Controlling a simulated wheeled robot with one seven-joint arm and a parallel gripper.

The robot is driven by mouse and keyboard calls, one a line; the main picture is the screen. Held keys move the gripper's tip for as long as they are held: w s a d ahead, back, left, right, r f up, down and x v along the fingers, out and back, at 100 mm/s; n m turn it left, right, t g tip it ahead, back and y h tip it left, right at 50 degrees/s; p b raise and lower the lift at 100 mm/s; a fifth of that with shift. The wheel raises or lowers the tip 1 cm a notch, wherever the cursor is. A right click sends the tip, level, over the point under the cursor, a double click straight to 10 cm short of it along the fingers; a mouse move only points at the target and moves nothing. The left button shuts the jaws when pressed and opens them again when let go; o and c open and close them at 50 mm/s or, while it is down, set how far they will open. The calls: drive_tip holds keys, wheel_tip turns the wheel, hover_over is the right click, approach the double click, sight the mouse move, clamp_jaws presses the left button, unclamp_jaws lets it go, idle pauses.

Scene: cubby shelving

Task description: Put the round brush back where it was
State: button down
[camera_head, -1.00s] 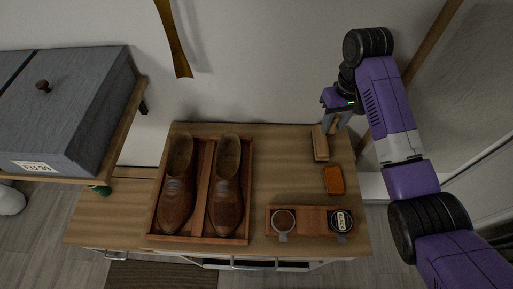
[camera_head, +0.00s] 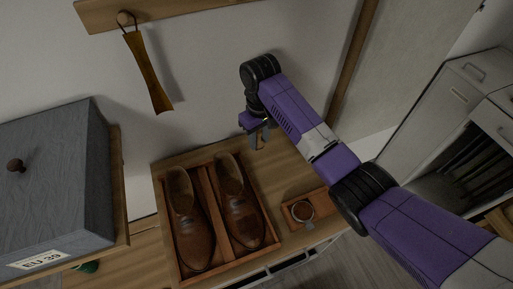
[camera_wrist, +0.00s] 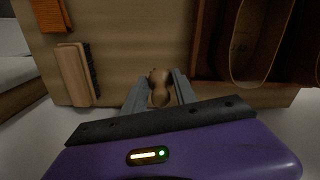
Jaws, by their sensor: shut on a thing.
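My gripper (camera_wrist: 160,92) is shut on a small brown wooden thing with a rounded, knob-like top, which I take for the round brush (camera_wrist: 160,84). It is between both fingers in the wrist view; its lower end and any bristles are hidden. In the head view my gripper (camera_head: 258,138) is over the back part of the wooden cabinet top, behind and right of the shoes. Whether the brush touches the top I cannot tell.
Brown shoes (camera_head: 243,215) lie in a divided wooden tray (camera_head: 211,203). A small tray (camera_head: 322,197) with a round tin (camera_head: 303,211) is partly behind my arm. A rectangular brush (camera_wrist: 73,76) and an orange block (camera_wrist: 50,15) lie nearby. A grey box (camera_head: 55,180) stands left.

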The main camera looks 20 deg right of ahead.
sight(259, 148)
drive_tip(key=shift+f, duration=2.4)
drive_tip(key=shift+f, duration=0.2)
drive_tip(key=c, duration=1)
unclamp_jaws()
drive_tip(key=shift+r, duration=0.1)
wheel_tip(259, 148, up, 12)
drive_tip(key=shift+r+b, duration=0.15)
drive_tip(key=shift+b, duration=0.25)
